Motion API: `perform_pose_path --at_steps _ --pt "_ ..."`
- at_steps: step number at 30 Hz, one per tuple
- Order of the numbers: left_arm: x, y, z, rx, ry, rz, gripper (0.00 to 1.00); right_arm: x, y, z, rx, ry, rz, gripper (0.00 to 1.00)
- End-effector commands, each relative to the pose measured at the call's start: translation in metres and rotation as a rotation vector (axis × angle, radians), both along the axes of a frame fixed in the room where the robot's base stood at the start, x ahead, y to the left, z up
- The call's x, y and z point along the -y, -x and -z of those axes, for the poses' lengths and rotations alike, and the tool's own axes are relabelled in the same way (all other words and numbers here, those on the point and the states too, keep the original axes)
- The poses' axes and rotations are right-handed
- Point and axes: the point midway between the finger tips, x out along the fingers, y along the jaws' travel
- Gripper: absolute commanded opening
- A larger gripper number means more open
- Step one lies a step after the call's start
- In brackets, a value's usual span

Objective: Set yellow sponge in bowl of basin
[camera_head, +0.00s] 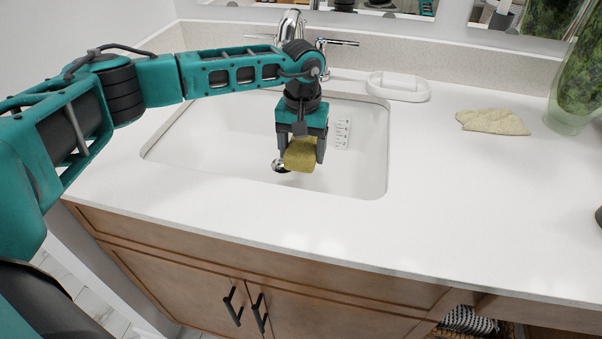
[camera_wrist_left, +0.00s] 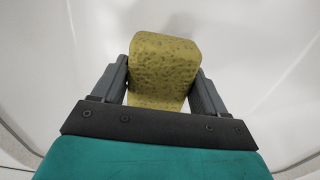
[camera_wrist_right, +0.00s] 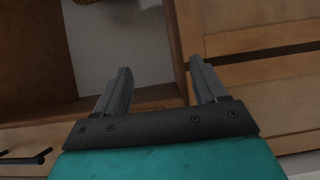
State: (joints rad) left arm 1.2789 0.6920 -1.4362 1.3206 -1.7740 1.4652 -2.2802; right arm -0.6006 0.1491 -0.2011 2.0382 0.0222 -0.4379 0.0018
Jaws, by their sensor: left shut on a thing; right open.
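The yellow sponge (camera_head: 299,155) is held between the fingers of my left gripper (camera_head: 302,150), which is shut on it and points down over the basin (camera_head: 220,140). The sponge also shows between the fingers in the left wrist view (camera_wrist_left: 165,70), with the white basin around it. I cannot tell for certain whether the sponge touches the basin floor. My right gripper (camera_wrist_right: 158,85) is open and empty in the right wrist view, in front of the wooden cabinet; it is out of the head view.
A chrome faucet (camera_head: 290,25) stands behind the basin. A white soap dish (camera_head: 398,87), a beige cloth (camera_head: 492,121) and a green glass vase (camera_head: 575,90) are on the counter (camera_head: 450,190) to the right. Wooden cabinet doors (camera_head: 200,290) with dark handles are below.

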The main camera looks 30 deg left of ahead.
Motion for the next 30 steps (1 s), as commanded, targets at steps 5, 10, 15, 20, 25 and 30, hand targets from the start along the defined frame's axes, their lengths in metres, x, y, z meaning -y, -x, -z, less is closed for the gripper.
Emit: perform_pose_path --at_steps 5,10,15,20,25,30 --pt "0.000 0.000 0.025 0.000 0.000 0.001 0.44 -0.003 -0.001 0.002 -0.004 -0.003 -0.005 0.71" --pt "0.000 0.000 0.036 0.000 0.000 0.001 0.44 -0.003 -0.001 0.003 -0.003 -0.004 -0.004 0.71" --pt "0.001 0.000 0.063 -0.002 -0.001 0.000 0.44 -0.003 -0.001 0.006 -0.004 -0.005 -0.005 0.71" --pt "0.000 0.000 0.071 0.001 0.000 0.001 0.44 -0.004 -0.001 0.005 -0.004 -0.006 -0.005 0.71" --pt "0.000 0.000 0.071 0.001 0.000 0.001 0.44 -0.004 -0.002 0.004 -0.003 -0.006 -0.005 0.71" --pt "0.000 0.000 0.073 0.001 0.000 0.001 0.78 -0.004 -0.001 0.006 -0.004 -0.008 -0.006 0.71"
